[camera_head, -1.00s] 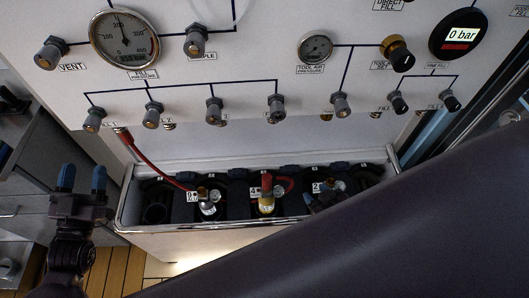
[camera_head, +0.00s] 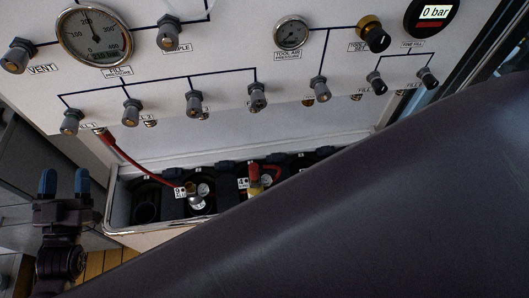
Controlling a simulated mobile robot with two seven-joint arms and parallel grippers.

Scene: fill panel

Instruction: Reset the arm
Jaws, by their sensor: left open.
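My left gripper (camera_head: 64,184) is at the lower left, its two blue fingertips pointing up and apart, with nothing between them. It is left of the cylinder rack (camera_head: 112,205), clear of it. A large dark link of my own arm crosses from the lower left to the upper right and hides the right part of the rack. My right gripper does not show.
The fill panel (camera_head: 225,125) carries valve knobs, a fill pressure gauge (camera_head: 94,34), a tool air gauge (camera_head: 290,33) and a display (camera_head: 432,12) reading 0 bar. A red hose (camera_head: 138,165) runs to the rack. Cylinder tops (camera_head: 200,190) show in the rack.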

